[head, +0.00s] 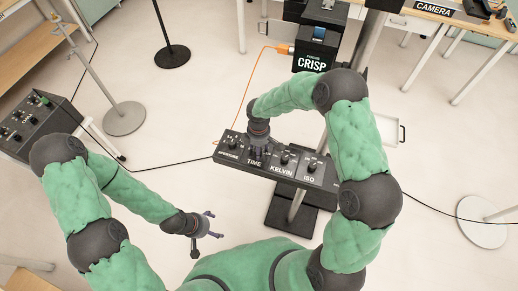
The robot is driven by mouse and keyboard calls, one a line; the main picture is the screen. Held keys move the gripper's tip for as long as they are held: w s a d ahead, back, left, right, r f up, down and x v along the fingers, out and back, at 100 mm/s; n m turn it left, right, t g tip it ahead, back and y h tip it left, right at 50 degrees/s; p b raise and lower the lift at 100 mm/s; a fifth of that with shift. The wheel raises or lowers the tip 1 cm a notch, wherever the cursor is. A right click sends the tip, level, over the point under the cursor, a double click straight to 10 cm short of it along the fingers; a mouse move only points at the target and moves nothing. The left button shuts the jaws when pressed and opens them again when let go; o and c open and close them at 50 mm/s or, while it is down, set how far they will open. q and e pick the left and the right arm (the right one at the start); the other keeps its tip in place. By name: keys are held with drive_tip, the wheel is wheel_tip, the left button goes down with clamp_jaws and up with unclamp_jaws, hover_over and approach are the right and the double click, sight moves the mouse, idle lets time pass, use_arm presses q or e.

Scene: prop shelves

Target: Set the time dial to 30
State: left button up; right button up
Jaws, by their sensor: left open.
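A black control panel (318,178) carries a row of dials labelled APERTURE, TIME, KELVIN and ISO. The TIME label (254,163) shows, but its dial is mostly hidden behind my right gripper (258,148), which points down at that section. I cannot tell whether its fingers are open or shut, or whether they touch the dial. The dial's setting cannot be read. My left gripper (207,233) is open and empty, low over the floor to the left of the panel.
A black box marked CRISP (312,62) stands behind the panel, with an orange cable running from it. Another dark control box (40,122) is at the left. Stands with round bases (124,118) and tables surround clear pale floor.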

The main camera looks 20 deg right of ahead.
wheel_tip(320, 180, up, 11)
drive_tip(key=shift+r, duration=0.2)
idle(0.7)
